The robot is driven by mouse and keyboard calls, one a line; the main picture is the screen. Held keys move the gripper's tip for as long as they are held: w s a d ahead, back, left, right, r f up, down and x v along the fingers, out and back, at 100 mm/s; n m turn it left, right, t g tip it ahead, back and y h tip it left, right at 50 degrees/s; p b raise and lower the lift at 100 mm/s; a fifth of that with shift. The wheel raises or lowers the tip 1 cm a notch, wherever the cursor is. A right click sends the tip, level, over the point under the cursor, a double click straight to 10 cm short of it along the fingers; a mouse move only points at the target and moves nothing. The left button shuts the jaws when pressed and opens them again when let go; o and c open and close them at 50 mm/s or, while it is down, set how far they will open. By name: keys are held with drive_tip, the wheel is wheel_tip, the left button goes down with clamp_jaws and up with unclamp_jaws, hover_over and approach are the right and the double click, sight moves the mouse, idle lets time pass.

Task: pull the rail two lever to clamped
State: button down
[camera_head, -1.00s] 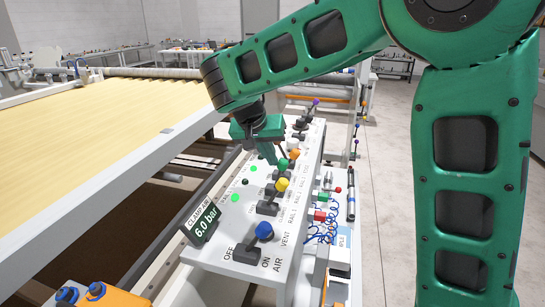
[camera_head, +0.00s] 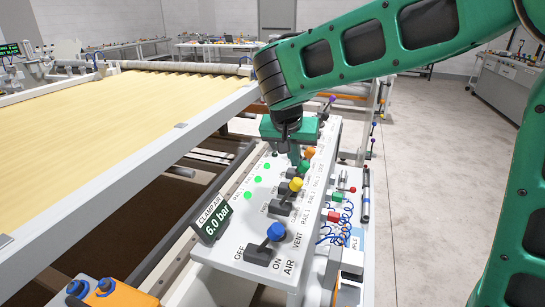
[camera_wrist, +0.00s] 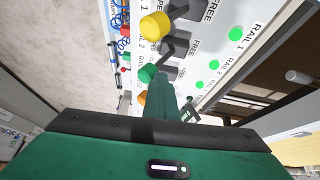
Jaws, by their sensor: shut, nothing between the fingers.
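The rail two lever has a green knob (camera_head: 303,165) and stands between the yellow-knobbed rail one lever (camera_head: 296,184) and an orange-knobbed lever (camera_head: 309,153) on the white panel. In the wrist view the green knob (camera_wrist: 147,74) leans away from its FREE label, much like the yellow knob (camera_wrist: 155,26). My gripper (camera_head: 294,157) is shut and empty, pointing down at the panel. In the wrist view its fingertips (camera_wrist: 166,72) are right beside the green knob, on the FREE side. I cannot tell whether they touch it. The fingers hide part of the lever.
A blue-knobbed air lever (camera_head: 276,231) stands at the near end of the panel. The clamp air display (camera_head: 212,215) reads 6.0 bar. Several green lamps (camera_head: 258,179) are lit. The quilting frame (camera_head: 130,110) lies left. Open floor (camera_head: 430,200) is on the right.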

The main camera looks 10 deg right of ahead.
drive_tip(key=shift+d, duration=0.25)
drive_tip(key=w+a+v, duration=0.1)
drive_tip(key=a+v, duration=0.1)
drive_tip(key=v, duration=1)
drive_tip(key=s+d+f+g, duration=0.1)
drive_tip(key=s+d+f, duration=0.15)
drive_tip(key=d, duration=0.55)
drive_tip(key=s+d+f+g, duration=0.1)
drive_tip(key=s+d+f, duration=0.1)
drive_tip(key=s+d, duration=0.35)
drive_tip(key=s+d+f+g, duration=0.1)
drive_tip(key=s+d+f, duration=0.15)
drive_tip(key=d, duration=0.75)
drive_tip(key=s+d+f+y, duration=0.1)
drive_tip(key=s+d+f, duration=0.1)
drive_tip(key=s, duration=0.4)
drive_tip(key=s+d+f+m+g+y, duration=0.1)
drive_tip(key=s+f, duration=0.3)
drive_tip(key=s, duration=0.3)
drive_tip(key=s+d+f+g+y, duration=0.1)
drive_tip(key=s+d+f, duration=0.1)
drive_tip(key=s+f, duration=0.2)
drive_tip(key=shift+s+d, duration=0.35)
drive_tip(key=shift+s, duration=0.8)
drive_tip(key=shift+w, duration=0.15)
